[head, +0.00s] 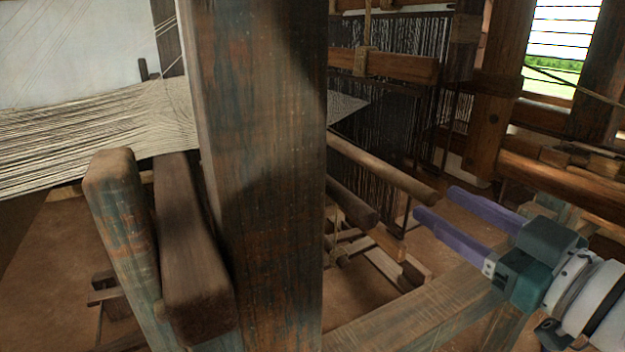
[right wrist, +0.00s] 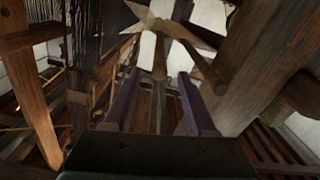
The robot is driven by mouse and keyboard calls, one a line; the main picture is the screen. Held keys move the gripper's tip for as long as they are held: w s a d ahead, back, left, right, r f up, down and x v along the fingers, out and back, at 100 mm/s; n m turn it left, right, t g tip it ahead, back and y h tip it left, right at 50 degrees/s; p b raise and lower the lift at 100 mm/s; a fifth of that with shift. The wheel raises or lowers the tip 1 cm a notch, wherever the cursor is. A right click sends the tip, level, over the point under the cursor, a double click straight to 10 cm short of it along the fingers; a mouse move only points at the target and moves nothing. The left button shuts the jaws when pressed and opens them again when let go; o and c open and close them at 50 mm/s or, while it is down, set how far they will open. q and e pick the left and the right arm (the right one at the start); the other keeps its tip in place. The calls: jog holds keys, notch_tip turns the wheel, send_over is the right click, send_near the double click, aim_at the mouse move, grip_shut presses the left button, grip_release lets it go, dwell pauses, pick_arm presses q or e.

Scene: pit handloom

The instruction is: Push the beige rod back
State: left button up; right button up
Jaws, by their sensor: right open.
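The beige rod (head: 385,168) looks tan-brown in the head view. It slopes from behind the thick upright post down to the right, and its free end is near my right gripper's fingertips. My right gripper (head: 435,202) comes in from the right, with its two purple fingers apart and nothing held. In the right wrist view the open fingers (right wrist: 159,78) point ahead, and a light rod (right wrist: 160,58) shows between them. I cannot tell whether the fingers touch it. The beige rod's far part is hidden by the post. My left gripper is not in view.
The thick wooden post (head: 262,180) blocks the middle of the head view. A darker rod (head: 352,202) lies below the beige one. A frame beam (head: 420,308) runs beneath my right gripper. Pale warp threads (head: 90,135) stretch at left, and dark hanging threads (head: 395,90) stand behind.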

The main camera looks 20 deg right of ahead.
aim_at(432, 199)
jog(key=w, duration=0.6)
jog(key=shift+a, duration=0.2)
jog(key=shift+c, duration=0.2)
grip_shut()
dwell(1.0)
